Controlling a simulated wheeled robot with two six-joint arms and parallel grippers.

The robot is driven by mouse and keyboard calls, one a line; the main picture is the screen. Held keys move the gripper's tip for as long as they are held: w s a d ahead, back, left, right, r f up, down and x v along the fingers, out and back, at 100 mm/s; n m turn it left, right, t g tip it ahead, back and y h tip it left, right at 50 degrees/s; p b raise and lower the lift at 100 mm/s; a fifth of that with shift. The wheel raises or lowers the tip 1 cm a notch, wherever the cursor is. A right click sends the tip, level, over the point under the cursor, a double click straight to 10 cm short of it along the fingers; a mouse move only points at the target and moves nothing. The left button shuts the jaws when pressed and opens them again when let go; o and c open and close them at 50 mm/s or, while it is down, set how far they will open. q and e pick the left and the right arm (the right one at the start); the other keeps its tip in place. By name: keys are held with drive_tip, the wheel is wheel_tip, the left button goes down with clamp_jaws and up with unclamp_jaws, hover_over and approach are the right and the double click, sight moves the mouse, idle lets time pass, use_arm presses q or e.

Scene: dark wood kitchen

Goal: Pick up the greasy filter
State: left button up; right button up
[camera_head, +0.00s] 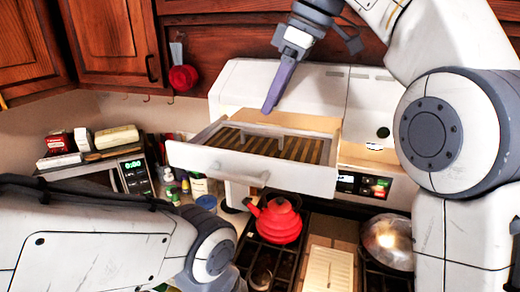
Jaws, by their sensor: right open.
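The greasy filter (262,146) is a brown and yellow striped panel lying inside a white pulled-out hood drawer (250,170). A light grey bar or handle crosses above its stripes. My right gripper (272,98) hangs above the drawer's back left part, pointing down, open and apart from the filter. Its fingers nearly line up in this view, so the gap between them is hard to see. My left arm comes in at the lower left, and its gripper is not visible.
The white range hood (285,85) stands behind the drawer. Below are a red kettle (279,222) and a metal pan lid (387,242) on the stove. A microwave (133,176) with boxes on top stands left. A red measuring cup (183,78) hangs at the cabinet.

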sight(262, 132)
drive_tip(key=shift+w+a+f, duration=0.15)
drive_tip(key=shift+f, duration=0.55)
drive_tip(key=shift+x, duration=2.55)
drive_tip(key=shift+f, duration=0.1)
clamp_jaws()
